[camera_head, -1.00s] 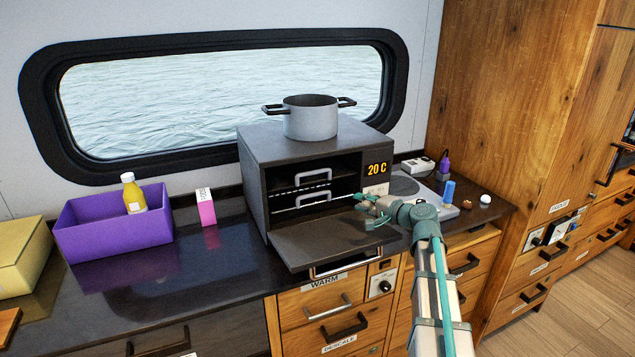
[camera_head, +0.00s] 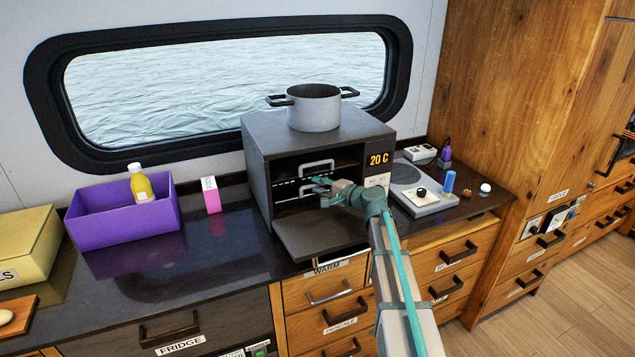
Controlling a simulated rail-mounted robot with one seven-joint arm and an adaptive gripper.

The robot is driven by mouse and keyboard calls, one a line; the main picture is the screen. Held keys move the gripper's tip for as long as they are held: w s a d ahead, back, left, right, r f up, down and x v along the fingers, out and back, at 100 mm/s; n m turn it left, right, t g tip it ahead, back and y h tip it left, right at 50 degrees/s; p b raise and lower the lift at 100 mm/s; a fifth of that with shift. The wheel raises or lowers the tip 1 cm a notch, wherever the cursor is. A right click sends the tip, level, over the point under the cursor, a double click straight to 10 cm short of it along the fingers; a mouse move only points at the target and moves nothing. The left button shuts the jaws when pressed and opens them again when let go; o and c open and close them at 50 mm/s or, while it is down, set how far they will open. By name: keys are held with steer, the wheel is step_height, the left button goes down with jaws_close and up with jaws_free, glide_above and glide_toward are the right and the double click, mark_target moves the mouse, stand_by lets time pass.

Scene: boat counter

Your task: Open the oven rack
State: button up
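The oven (camera_head: 258,165) is a dark grey box on the counter with a "20 C" display. Its door (camera_head: 315,236) is folded down in front of the opening. Inside, an oven rack (camera_head: 300,181) shows with a light grey handle (camera_head: 317,166) above it. A second, lower handle seen before is now largely hidden behind my gripper. My gripper (camera_head: 321,183) is at the oven opening, above the lowered door and close to the rack handles. Its teal fingers are small and partly overlapped by the hand, so I cannot tell whether they are open, or touching a handle.
A grey pot (camera_head: 314,107) stands on top of the oven. A purple bin (camera_head: 125,225) with a yellow bottle (camera_head: 141,185) and a pink-white box (camera_head: 211,195) are to the left. A hob (camera_head: 422,197) lies to the right.

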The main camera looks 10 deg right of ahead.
steer(key=shift+w+a+f, duration=0.1)
steer(key=shift+w+a, duration=0.25)
steer(key=shift+w, duration=0.1)
jaws_close()
steer(key=shift+s, duration=0.1)
steer(key=s+d+b, duration=0.1)
steer(key=s+b, duration=0.1)
steer(key=s, duration=0.4)
steer(key=s+d+b, duration=0.2)
steer(key=s, duration=0.5)
steer(key=s+d+b, duration=0.2)
steer(key=s+b, duration=0.1)
steer(key=s, duration=0.4)
steer(key=shift+d, duration=0.1)
